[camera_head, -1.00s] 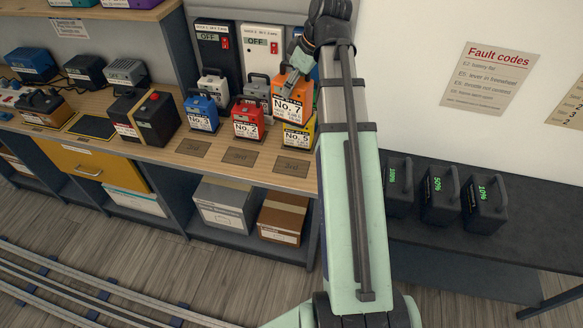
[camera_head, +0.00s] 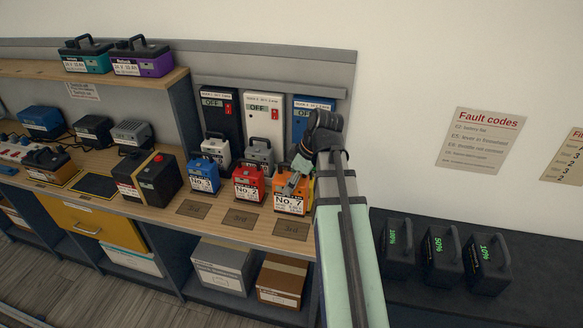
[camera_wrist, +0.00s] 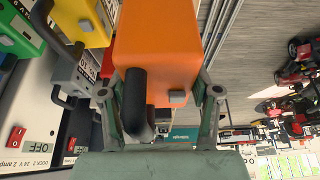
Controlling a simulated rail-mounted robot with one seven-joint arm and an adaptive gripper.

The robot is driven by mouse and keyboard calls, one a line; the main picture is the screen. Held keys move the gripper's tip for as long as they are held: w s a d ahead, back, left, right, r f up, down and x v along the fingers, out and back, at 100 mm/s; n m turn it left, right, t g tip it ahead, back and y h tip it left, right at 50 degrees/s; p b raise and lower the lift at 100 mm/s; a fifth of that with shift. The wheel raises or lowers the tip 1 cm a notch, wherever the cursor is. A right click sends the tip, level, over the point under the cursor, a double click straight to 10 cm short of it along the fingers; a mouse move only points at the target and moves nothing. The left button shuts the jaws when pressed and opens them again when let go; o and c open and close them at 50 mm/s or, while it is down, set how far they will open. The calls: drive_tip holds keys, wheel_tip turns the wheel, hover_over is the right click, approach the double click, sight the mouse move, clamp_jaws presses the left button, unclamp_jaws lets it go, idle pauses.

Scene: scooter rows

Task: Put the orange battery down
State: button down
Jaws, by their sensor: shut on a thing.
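The orange battery (camera_head: 289,204), labelled No. 7, is at the right end of the front row of batteries over the wooden bench. My gripper (camera_head: 294,184) is shut on its top. In the wrist view the orange battery (camera_wrist: 158,48) fills the upper middle, its black handle (camera_wrist: 135,103) between the fingers of my gripper (camera_wrist: 160,95). I cannot tell whether the orange battery's base touches the bench.
A red battery (camera_head: 248,186) No. 2 and a blue battery (camera_head: 204,175) No. 3 stand to the left. Bare marked plates (camera_head: 240,218) lie along the bench's front edge. Docks (camera_head: 263,118) stand behind. Several black batteries (camera_head: 441,255) are on a dark table at right.

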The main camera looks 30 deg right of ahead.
sight(307, 181)
drive_tip(key=shift+f+p, duration=0.8)
drive_tip(key=shift+f, duration=4.2)
drive_tip(key=shift+f, duration=0.15)
drive_tip(key=shift+c, duration=1.2)
unclamp_jaws()
drive_tip(key=shift+r, duration=0.25)
drive_tip(key=b+v, duration=0.2)
drive_tip(key=v, duration=1)
drive_tip(key=shift+f, duration=0.1)
